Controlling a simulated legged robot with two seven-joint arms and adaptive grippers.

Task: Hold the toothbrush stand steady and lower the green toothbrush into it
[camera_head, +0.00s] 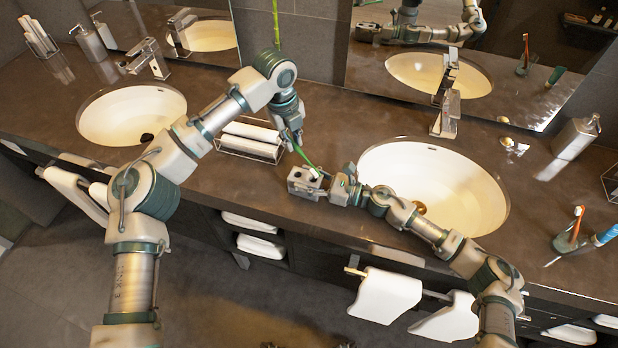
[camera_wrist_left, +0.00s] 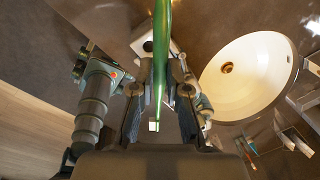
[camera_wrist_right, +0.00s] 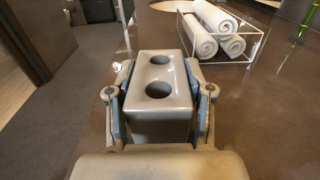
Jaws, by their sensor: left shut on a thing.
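The toothbrush stand (camera_head: 303,183) is a grey block with two round empty holes. It sits on the counter left of the right basin. In the right wrist view the stand (camera_wrist_right: 160,72) fills the space between the fingers of my right gripper (camera_wrist_right: 160,105), which is shut on its sides. My left gripper (camera_head: 294,138) is above and behind the stand, shut on the green toothbrush (camera_head: 305,157). The toothbrush slants down to the right; its white tip shows in the left wrist view (camera_wrist_left: 154,126). The toothbrush is outside the holes and does not show in the right wrist view.
A wire rack of rolled towels (camera_head: 250,138) stands behind and left of the stand. A cup with an orange toothbrush (camera_head: 570,238) stands at far right. The counter's front edge is close to the stand.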

